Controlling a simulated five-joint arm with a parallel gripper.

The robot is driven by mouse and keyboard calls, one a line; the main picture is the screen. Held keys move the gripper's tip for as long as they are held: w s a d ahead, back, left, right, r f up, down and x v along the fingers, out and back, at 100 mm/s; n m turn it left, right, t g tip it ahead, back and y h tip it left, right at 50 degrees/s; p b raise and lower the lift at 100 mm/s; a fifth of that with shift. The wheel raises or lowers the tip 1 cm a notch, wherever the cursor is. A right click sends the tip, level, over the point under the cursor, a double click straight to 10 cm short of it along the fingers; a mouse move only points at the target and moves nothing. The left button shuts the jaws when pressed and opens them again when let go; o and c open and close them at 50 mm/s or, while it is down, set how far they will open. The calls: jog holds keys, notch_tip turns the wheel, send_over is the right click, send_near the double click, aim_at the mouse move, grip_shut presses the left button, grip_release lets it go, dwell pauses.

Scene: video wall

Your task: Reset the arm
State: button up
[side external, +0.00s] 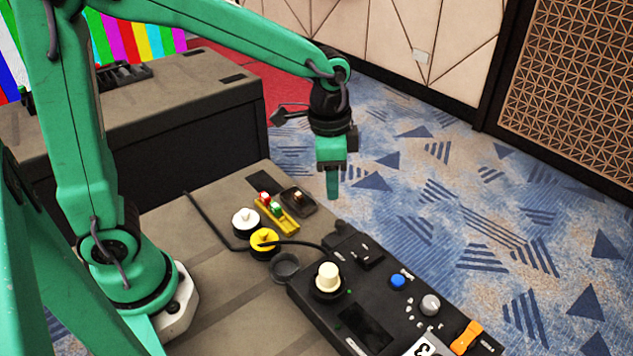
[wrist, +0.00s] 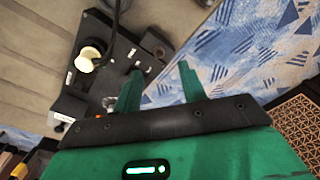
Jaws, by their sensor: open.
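My green arm reaches over the table from the left in the side external view. My gripper (side external: 333,185) hangs in the air, pointing down, above the far right edge of the table. In the wrist view my gripper (wrist: 158,82) shows two green fingers spread apart with nothing between them. Below the fingers in that view are the black control box and the patterned carpet.
A black control box (side external: 362,322) with a cream knob (side external: 328,277) and an orange switch (side external: 466,337) lies on the table (side external: 225,313). White (side external: 245,222) and yellow (side external: 264,241) round pieces, a yellow tray (side external: 288,222) and a cable are nearby. Carpet (side external: 440,215) lies beyond.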

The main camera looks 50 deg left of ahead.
jog(key=s+a+r+n+t, duration=0.2)
jog(key=s+a+r+n, duration=0.1)
jog(key=s, duration=0.3)
jog(key=s+a+r+n+t, duration=0.2)
jog(key=s+a+r+n, duration=0.2)
jog(key=s+a, duration=0.2)
jog(key=shift+s+a+r+n+t, duration=0.15)
jog(key=shift+s+r+n+t, duration=0.2)
jog(key=shift+s, duration=0.45)
